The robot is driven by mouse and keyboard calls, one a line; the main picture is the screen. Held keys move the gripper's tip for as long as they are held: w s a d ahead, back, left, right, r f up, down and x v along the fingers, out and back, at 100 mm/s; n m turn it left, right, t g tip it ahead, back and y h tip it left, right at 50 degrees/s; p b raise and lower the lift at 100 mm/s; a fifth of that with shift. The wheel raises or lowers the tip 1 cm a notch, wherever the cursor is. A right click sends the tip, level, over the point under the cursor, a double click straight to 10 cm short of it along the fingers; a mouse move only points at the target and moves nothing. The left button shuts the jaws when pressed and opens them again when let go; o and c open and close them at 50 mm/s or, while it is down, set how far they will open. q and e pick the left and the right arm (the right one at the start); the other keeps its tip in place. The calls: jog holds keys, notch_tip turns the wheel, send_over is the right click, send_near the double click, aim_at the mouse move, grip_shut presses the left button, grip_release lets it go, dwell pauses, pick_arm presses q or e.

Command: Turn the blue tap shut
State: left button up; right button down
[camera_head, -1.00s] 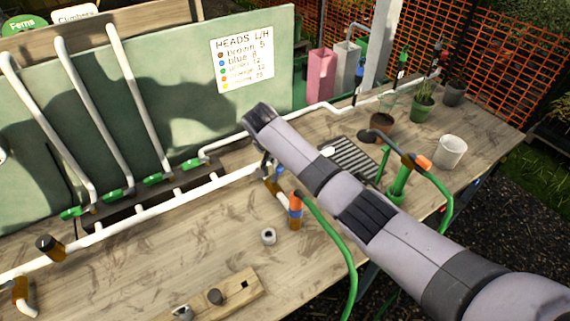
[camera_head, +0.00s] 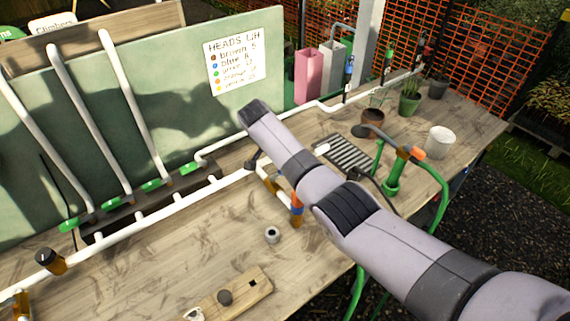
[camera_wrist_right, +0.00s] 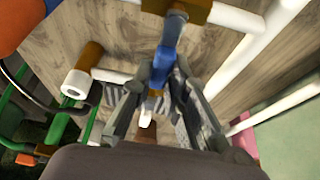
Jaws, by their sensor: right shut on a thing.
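The blue tap (camera_wrist_right: 165,62) shows in the right wrist view below a brown fitting (camera_wrist_right: 180,10) on the white pipework. Its lever lies between the two fingers of my right gripper (camera_wrist_right: 155,95), which is shut on it. My left gripper is not in view.
A white pipe (camera_head: 170,208) runs along the bench (camera_head: 140,270). Green taps (camera_head: 152,185) sit on risers behind. An orange-and-blue connector (camera_head: 297,207) stands close to my arm. Pots stand at the right.

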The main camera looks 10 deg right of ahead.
aim_at(273, 176)
jog(key=c, duration=1.6)
grip_release()
jog(key=shift+d, duration=0.1)
jog(key=shift+o, duration=0.2)
jog(key=v, duration=1.2)
